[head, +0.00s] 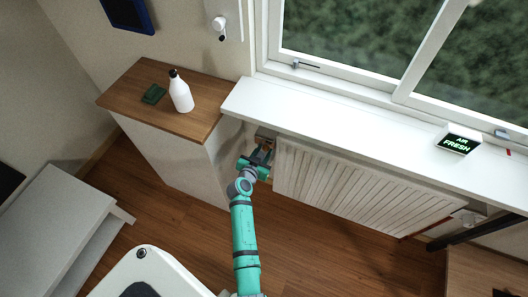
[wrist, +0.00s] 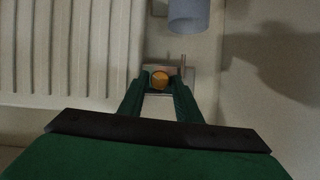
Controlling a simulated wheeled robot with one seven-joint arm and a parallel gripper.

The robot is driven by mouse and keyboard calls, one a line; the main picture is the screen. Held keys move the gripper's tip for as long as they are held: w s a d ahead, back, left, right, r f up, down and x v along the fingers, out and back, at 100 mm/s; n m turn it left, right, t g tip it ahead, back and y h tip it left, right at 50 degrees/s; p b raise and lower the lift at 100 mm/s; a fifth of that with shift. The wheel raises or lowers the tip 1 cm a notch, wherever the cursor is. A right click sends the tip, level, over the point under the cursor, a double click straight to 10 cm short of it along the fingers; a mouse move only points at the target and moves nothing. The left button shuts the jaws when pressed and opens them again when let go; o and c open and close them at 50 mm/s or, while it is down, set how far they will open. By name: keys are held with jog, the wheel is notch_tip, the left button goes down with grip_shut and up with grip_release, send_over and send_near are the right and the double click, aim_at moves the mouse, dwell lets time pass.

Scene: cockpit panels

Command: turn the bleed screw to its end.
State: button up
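The bleed screw (wrist: 159,80) is a small round brass-coloured head in the wrist view, set in front of a pale plate beside the radiator (wrist: 68,50). My gripper (wrist: 160,84) has its two green fingers one on each side of the screw. The fingertips lie very close to its edges; I cannot tell whether they touch it. In the head view my gripper (head: 264,154) is at the left end of the radiator (head: 345,195), below the window sill, and it hides the screw there.
A blue-grey cylinder (wrist: 188,14) and a thin metal pin (wrist: 183,63) are close to the fingers. A wooden-topped cabinet (head: 145,95) with a white bottle (head: 181,95) stands left of the arm. The white sill (head: 330,118) overhangs the radiator. The wooden floor (head: 325,260) is clear.

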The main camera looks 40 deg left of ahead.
jog(key=shift+a, duration=0.1)
grip_shut()
jog(key=shift+r, duration=0.1)
jog(key=shift+w, duration=0.1)
